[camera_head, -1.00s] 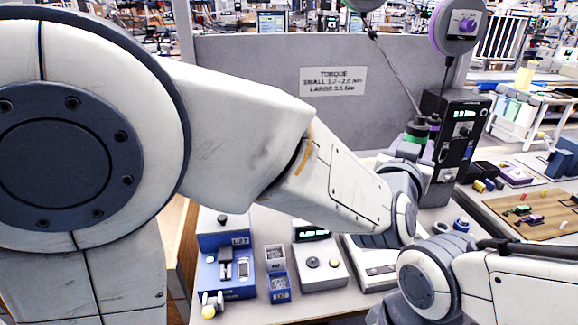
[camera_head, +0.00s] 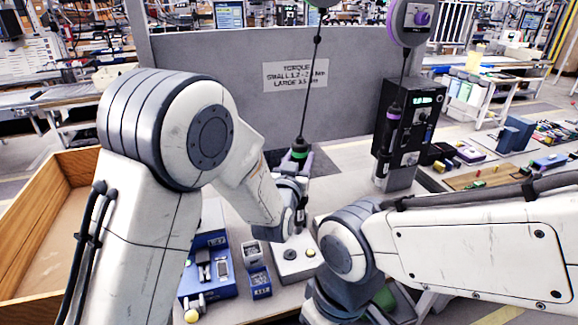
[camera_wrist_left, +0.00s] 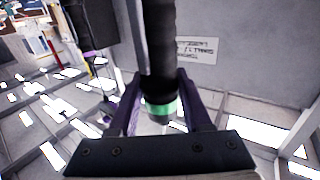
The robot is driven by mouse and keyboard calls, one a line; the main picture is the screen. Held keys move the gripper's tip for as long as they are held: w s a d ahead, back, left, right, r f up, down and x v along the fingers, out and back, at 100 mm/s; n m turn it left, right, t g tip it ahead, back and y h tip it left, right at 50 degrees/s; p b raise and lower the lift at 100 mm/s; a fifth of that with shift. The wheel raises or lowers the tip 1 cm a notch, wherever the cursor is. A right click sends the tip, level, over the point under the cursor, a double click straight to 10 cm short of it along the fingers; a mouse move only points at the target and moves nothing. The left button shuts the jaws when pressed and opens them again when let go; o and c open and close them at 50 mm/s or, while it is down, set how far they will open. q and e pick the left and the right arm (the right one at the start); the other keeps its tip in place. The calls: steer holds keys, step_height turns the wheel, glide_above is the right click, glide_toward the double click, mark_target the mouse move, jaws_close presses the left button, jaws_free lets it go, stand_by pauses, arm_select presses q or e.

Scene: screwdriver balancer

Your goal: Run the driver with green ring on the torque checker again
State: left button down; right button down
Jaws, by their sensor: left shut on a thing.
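The driver with the green ring (camera_head: 299,152) hangs upright on a cable from a balancer at the top. It also shows in the left wrist view as a dark body with a green ring (camera_wrist_left: 162,108). My left gripper (camera_head: 303,165) is shut on it; its purple fingers (camera_wrist_left: 163,112) sit on both sides. The driver's tip is hidden behind my left arm. The torque checker (camera_head: 300,268), a light grey box with round fittings on top, lies below my left wrist, partly covered by it. My right arm comes in from the right; its gripper fingers do not show.
Another driver with purple rings (camera_head: 394,113) hangs before a black controller (camera_head: 418,118) with a green display. A grey panel with a torque sign (camera_head: 296,74) rises behind.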

arm_select(q)
steer(key=shift+h, duration=0.3)
steer(key=f, duration=0.1)
steer(key=w+a+f, duration=0.1)
steer(key=f, duration=0.1)
steer(key=a+f, duration=0.1)
steer(key=shift+w+a+f, duration=0.1)
steer(key=shift+w+f, duration=0.05)
steer(key=shift+f, duration=0.25)
steer(key=shift+f+b, duration=0.65)
steer(key=shift+f, duration=1.05)
steer(key=shift+r, duration=0.1)
steer(key=shift+f+b, duration=0.8)
steer(key=shift+b, duration=0.05)
steer(key=shift+f, duration=0.15)
steer(key=shift+f+b, duration=0.75)
steer(key=shift+b, duration=0.3)
steer(key=shift+f, duration=0.2)
steer(key=shift+f+b, duration=0.5)
steer(key=shift+b, duration=0.15)
